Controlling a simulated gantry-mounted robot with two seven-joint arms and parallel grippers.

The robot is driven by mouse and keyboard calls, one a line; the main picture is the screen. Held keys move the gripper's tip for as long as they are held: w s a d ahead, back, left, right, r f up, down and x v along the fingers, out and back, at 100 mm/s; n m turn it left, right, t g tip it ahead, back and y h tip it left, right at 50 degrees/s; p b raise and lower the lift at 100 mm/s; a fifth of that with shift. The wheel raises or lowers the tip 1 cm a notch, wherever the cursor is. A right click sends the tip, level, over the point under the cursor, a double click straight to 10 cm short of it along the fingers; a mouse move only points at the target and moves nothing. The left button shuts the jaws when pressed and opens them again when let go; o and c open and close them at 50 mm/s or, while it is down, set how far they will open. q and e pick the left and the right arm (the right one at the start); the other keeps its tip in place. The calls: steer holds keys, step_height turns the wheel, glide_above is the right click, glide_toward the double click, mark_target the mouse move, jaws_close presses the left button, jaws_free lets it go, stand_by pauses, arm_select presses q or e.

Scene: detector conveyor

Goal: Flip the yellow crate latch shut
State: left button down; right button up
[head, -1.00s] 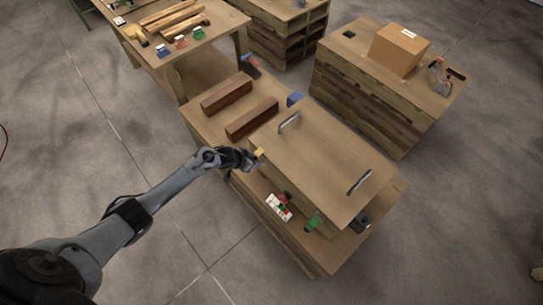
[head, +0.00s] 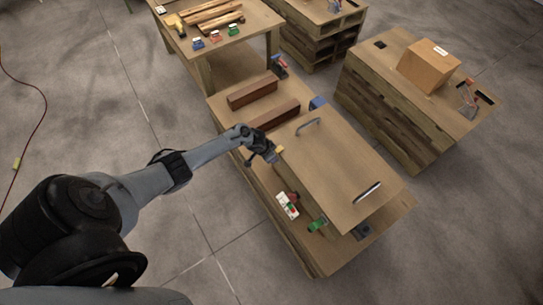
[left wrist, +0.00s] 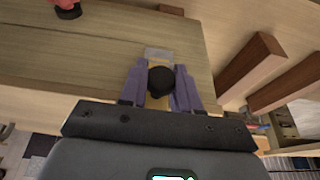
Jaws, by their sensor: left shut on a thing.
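The wooden crate (head: 338,165) has a flat lid with two metal handles and stands on a wooden table. Its yellow latch (head: 280,149) is on the near left edge, by the lid. My left gripper (head: 272,154) is at the latch. In the left wrist view, the gripper's fingers (left wrist: 160,88) are shut on the yellow latch (left wrist: 157,60), with a round black knob between them. The fingers hide part of the latch, so I cannot tell its exact angle. The crate's wooden wall (left wrist: 85,50) fills the upper left there. My right gripper is not in view.
Reddish-brown beams (head: 253,92) lie just behind the crate. A white-and-red item (head: 288,204) and a green item (head: 318,222) lie along its near side. A box (head: 428,66) sits on a separate bench at right. Open floor lies left of the table.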

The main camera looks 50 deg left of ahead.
arm_select(q)
steer(key=c, duration=0.9)
jaws_free()
steer(key=shift+w, duration=0.1)
steer(key=shift+s+r+p, duration=0.2)
steer(key=shift+r+p, duration=0.15)
steer(key=shift+r, duration=0.25)
steer(key=p+v, duration=0.3)
steer(key=v, duration=0.6)
steer(key=shift+s+r, duration=0.15)
steer(key=shift+r, duration=0.1)
steer(key=shift+s, duration=0.1)
